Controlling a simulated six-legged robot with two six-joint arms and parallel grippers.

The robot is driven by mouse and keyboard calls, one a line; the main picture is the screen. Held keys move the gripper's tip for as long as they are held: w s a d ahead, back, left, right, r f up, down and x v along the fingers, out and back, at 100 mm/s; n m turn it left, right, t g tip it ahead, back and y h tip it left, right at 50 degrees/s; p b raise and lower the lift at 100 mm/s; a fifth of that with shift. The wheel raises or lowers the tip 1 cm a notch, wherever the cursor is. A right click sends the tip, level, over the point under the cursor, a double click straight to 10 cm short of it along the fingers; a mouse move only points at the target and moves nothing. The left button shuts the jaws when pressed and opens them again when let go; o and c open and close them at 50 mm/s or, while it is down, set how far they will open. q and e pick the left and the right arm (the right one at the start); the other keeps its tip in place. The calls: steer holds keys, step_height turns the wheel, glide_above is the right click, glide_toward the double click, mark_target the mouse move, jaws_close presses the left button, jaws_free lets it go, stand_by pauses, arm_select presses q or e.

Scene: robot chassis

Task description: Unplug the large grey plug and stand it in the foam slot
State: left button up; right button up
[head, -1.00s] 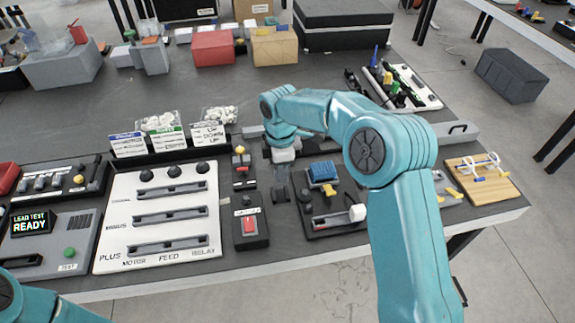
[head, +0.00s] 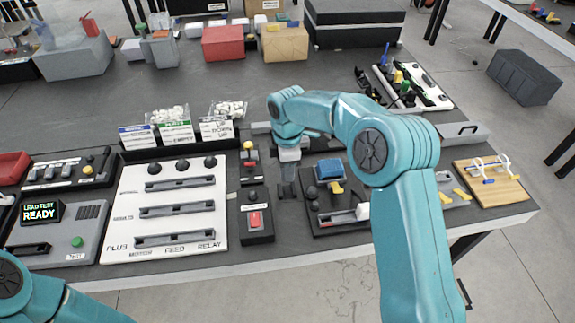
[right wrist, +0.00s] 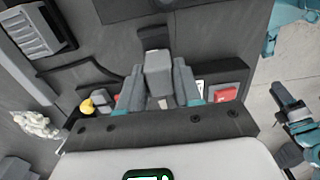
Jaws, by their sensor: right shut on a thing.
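My right gripper (head: 287,185) points down over the dark table, between the red rocker switch and the board with the blue block. In the right wrist view its two fingers (right wrist: 159,88) are shut on a grey block-shaped plug (right wrist: 158,62). The plug's lower part is hidden, and in the head view I cannot make it out from the fingers. I cannot tell whether it touches a socket. I cannot identify the foam slot with certainty in either view. My left gripper is out of view; only part of that arm shows at the lower left.
A white panel (head: 190,190) with three rails and dark knobs lies left of the gripper. The red rocker switch (head: 255,219) is close by. A board with a blue block (head: 328,168) lies to the right. Labelled bins (head: 176,133) stand behind.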

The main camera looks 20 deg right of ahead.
steer(key=shift+f+b, duration=0.75)
steer(key=shift+f, duration=1.05)
steer(key=shift+p, duration=0.3)
steer(key=shift+f+b, duration=0.95)
steer(key=shift+f, duration=0.4)
steer(key=o, duration=1.1)
step_height(320, 180, up, 16)
steer(key=shift+r+p, duration=0.2)
steer(key=shift+p, duration=0.25)
steer(key=shift+w, duration=0.1)
